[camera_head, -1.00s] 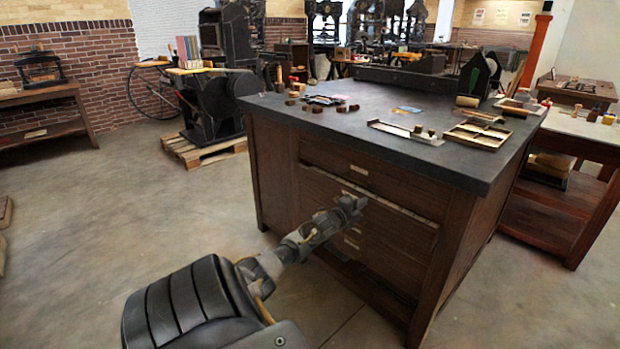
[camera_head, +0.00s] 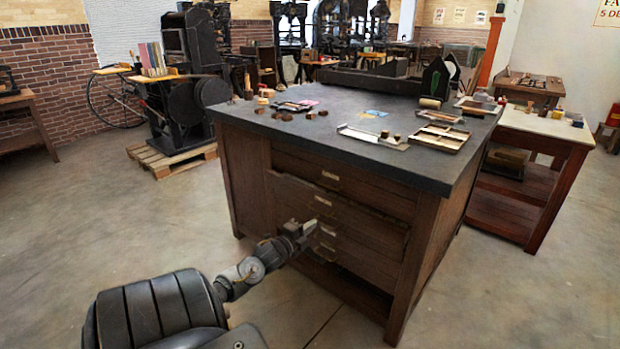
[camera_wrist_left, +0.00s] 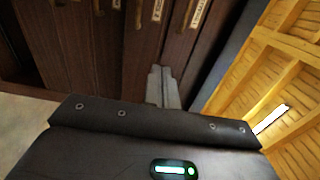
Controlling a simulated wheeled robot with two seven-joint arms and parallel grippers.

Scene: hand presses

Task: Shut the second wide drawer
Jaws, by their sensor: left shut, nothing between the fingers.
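The second wide drawer (camera_head: 365,226) is in the front of the dark wooden cabinet, below the top drawer (camera_head: 378,190). Its upper edge shows as standing out a little from the front. It has a pale label holder (camera_head: 323,201). My left gripper (camera_head: 313,225) is shut and empty, in front of the drawer stack, just below that label. Its closed fingers also show in the left wrist view (camera_wrist_left: 163,85), pointing at the brown drawer fronts. I cannot tell whether the fingertips touch the wood. My right gripper is not in view.
The cabinet's dark worktop (camera_head: 300,142) overhangs the drawers and carries trays and small blocks. Lower drawers (camera_head: 350,262) sit beneath. A side table (camera_head: 540,125) stands at right, and a press on a pallet (camera_head: 180,160) at left. The floor in front is clear.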

